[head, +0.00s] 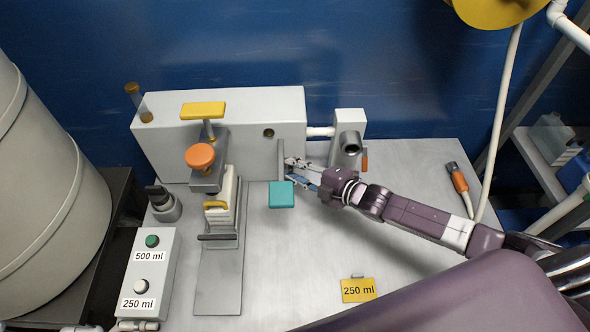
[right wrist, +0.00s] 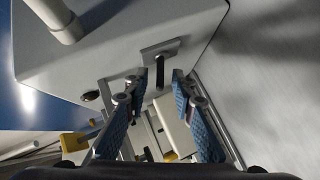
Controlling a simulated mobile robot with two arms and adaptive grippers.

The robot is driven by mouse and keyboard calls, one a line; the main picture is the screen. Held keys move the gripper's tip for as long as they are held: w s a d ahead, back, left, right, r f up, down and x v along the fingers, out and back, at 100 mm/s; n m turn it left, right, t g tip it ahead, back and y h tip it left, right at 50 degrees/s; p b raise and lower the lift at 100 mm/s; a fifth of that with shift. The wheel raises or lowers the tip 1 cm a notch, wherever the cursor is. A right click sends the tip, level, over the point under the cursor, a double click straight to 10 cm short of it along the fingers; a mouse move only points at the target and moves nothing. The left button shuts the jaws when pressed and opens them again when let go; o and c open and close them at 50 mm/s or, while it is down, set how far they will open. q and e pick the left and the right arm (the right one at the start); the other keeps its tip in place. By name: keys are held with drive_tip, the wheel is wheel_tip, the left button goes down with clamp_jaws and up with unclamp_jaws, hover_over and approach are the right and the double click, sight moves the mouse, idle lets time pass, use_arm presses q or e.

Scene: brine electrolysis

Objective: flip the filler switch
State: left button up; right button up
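The grey filler box (head: 220,140) stands at the back of the metal table. On its front is a narrow grey plate (head: 281,153), with a teal block (head: 282,195) just below it in the head view. In the right wrist view, a plate with a dark upright lever or slot (right wrist: 160,70) lies ahead between my fingers; it looks like the switch. My right gripper (head: 290,172) is beside the plate and block, on their right. It also shows in the right wrist view (right wrist: 161,80), its blue-padded fingers apart and nothing held. Contact with the switch cannot be told. My left gripper is out of view.
A press with an orange knob (head: 200,155) stands left of the gripper. A pipe and spout (head: 349,142) are close on its right. A button box (head: 150,275) and a yellow 250 ml card (head: 358,290) are nearer.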

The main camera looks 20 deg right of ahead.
drive_tip(key=v, duration=1.2)
drive_tip(key=shift+s+f, duration=0.1)
idle(0.6)
